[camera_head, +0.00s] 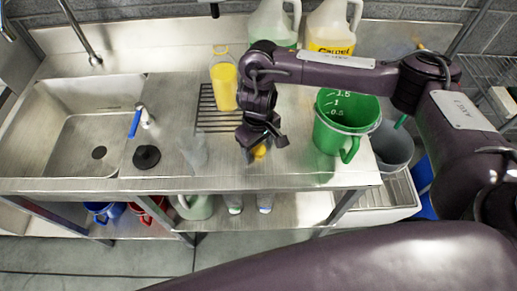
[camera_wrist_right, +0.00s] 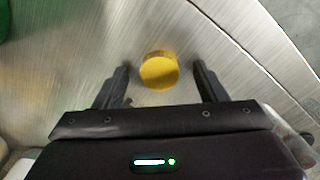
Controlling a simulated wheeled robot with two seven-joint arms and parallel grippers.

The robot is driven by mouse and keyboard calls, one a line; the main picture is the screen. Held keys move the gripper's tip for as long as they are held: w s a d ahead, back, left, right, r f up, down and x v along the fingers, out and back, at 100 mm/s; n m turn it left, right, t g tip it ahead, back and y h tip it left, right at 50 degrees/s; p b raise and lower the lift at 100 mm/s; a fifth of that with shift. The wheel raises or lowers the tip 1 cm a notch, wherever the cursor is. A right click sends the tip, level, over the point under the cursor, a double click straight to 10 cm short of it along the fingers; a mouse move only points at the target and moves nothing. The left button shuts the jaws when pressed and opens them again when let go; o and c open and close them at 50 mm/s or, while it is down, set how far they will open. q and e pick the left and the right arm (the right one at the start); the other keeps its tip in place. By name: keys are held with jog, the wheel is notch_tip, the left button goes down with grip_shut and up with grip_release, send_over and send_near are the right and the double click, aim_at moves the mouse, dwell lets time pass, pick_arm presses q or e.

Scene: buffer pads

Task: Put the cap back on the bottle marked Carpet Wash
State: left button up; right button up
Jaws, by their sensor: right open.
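The yellow cap (camera_wrist_right: 159,70) lies on the steel counter in the right wrist view, between the two open fingers of my right gripper (camera_head: 264,142), with gaps on both sides. In the head view the cap (camera_head: 260,152) shows just below the gripper, partly hidden by it. The bottle with a yellow "Carpet" label (camera_head: 331,40) stands at the back of the counter, right of centre; my right arm covers its lower part and its top is cut off by the picture edge. My left gripper is not in view.
A green measuring bucket (camera_head: 333,135) stands right of the gripper, beside a grey bucket (camera_head: 393,147). A yellow-filled bottle (camera_head: 223,82) stands by a dark rack (camera_head: 211,118) to the left. Another large jug (camera_head: 271,22) is at the back. The sink (camera_head: 85,135) is far left.

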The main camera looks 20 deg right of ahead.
aim_at(258, 148)
jog(key=c, duration=1)
jog(key=shift+c, duration=0.2)
jog(key=shift+r, duration=0.45)
notch_tip(258, 148, up, 19)
jog(key=p, duration=0.2)
jog(key=shift+p, duration=0.4)
